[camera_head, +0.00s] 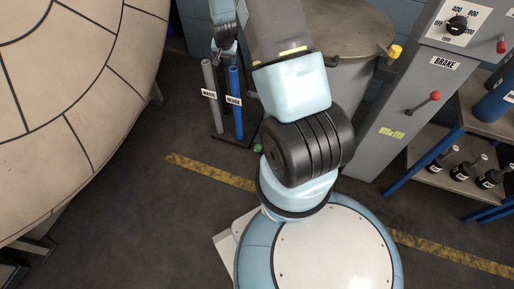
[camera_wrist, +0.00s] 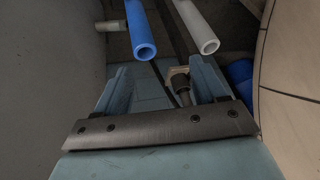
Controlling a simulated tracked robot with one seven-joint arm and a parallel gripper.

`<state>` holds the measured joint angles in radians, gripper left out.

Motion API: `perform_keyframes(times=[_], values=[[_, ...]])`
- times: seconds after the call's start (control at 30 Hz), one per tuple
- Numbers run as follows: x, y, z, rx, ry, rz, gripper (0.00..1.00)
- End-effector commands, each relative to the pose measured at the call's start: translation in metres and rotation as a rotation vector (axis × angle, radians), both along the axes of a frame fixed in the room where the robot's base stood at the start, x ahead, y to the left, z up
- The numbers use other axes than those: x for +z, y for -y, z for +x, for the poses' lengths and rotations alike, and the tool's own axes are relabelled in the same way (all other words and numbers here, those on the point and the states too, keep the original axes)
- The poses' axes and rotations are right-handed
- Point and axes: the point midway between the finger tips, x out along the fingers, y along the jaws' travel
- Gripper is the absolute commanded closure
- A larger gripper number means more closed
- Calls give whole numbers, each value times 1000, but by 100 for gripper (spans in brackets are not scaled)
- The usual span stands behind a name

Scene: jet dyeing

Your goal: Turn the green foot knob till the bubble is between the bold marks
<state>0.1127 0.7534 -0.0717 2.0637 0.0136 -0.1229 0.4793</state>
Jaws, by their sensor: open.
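The green foot knob (camera_head: 257,148) shows as a small green spot at floor level, by the right end of the dark base of the tube stand (camera_head: 238,139). My gripper (camera_head: 224,48) is high above it and to its left, near the tops of the stand's tubes. In the wrist view my gripper (camera_wrist: 160,66) is open, its two fingers apart with no object gripped between them. The green knob is not seen in the wrist view. The bubble and its bold marks cannot be made out in either view.
A grey tube (camera_head: 209,85) and a blue tube (camera_head: 236,100) stand upright, close to my gripper; their open ends show in the wrist view. A large round vessel (camera_head: 75,90) is left. A grey cabinet (camera_head: 400,110) with a brake lever is right. Floor in front is clear.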

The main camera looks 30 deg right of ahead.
Motion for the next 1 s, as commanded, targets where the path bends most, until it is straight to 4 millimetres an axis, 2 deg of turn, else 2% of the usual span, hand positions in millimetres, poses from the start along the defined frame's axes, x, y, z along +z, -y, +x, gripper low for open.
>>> perform_keyframes(times=[0.03, 0.27, 0.47, 0.77, 1.0], values=[[-24, 4, -1, -14, -8, 1, 29], [-116, 20, -8, -77, -8, 9, 29], [-198, 31, -28, -127, -8, 16, 29], [-317, 43, -80, -199, -6, 27, 29], [-403, 47, -139, -249, -4, 37, 29]])
